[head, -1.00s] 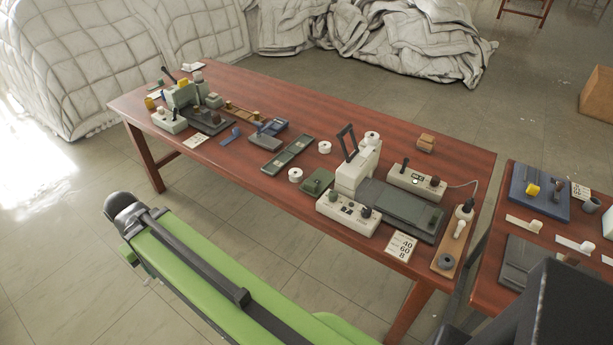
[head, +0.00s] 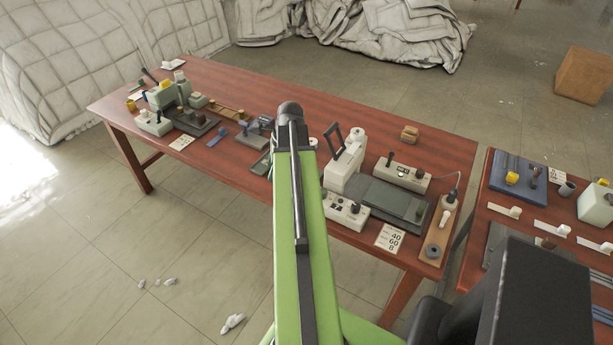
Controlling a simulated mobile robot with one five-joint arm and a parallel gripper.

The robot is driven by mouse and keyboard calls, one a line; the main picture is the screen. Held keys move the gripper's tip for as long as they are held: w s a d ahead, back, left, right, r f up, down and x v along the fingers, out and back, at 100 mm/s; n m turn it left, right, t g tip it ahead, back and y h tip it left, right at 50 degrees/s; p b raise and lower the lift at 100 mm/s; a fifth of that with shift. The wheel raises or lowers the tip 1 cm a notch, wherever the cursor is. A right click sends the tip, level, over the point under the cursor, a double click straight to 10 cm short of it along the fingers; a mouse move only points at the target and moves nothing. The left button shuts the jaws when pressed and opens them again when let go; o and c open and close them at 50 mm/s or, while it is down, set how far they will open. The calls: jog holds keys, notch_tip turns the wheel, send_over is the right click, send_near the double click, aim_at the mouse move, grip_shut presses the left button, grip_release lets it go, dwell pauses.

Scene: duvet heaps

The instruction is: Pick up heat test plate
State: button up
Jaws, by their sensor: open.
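I cannot tell for sure which thing is the heat test plate. One flat dark grey-green plate (head: 388,198) lies at the right of the long table, beside a white machine with a dark handle (head: 345,168). A white control box with knobs (head: 345,210) stands in front of it, and a white box with a small display (head: 404,175) behind it. My green arm rises through the middle of the head view to a dark rounded joint over the table. My gripper is not in view. The arm hides part of the table's middle, including most of the dark green panels there.
The red-brown table (head: 235,90) holds another machine (head: 165,98) at its far left. A second table (head: 468,275) with a blue mat (head: 520,185) stands at the right, across a narrow gap. White duvet heaps (head: 410,35) lie behind. A card (head: 391,238) lies near the front edge.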

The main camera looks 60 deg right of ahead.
jog(key=s+d+r+m+t, duration=0.1)
jog(key=s+d+r+m, duration=0.1)
jog(key=s+d+m, duration=0.75)
jog(key=shift+n+h, duration=0.4)
jog(key=shift+n, duration=0.55)
jog(key=b+x, duration=0.3)
jog(key=x, duration=0.1)
jog(key=b+x, duration=0.3)
jog(key=b, duration=0.1)
jog(key=s+d+b+x, duration=0.1)
jog(key=b+x, duration=0.2)
jog(key=x, duration=0.1)
jog(key=shift+f+b, duration=0.3)
jog(key=shift+f, duration=0.25)
jog(key=shift+w+f, duration=0.15)
jog(key=b+x, duration=0.5)
jog(key=shift+w, duration=0.1)
grip_shut()
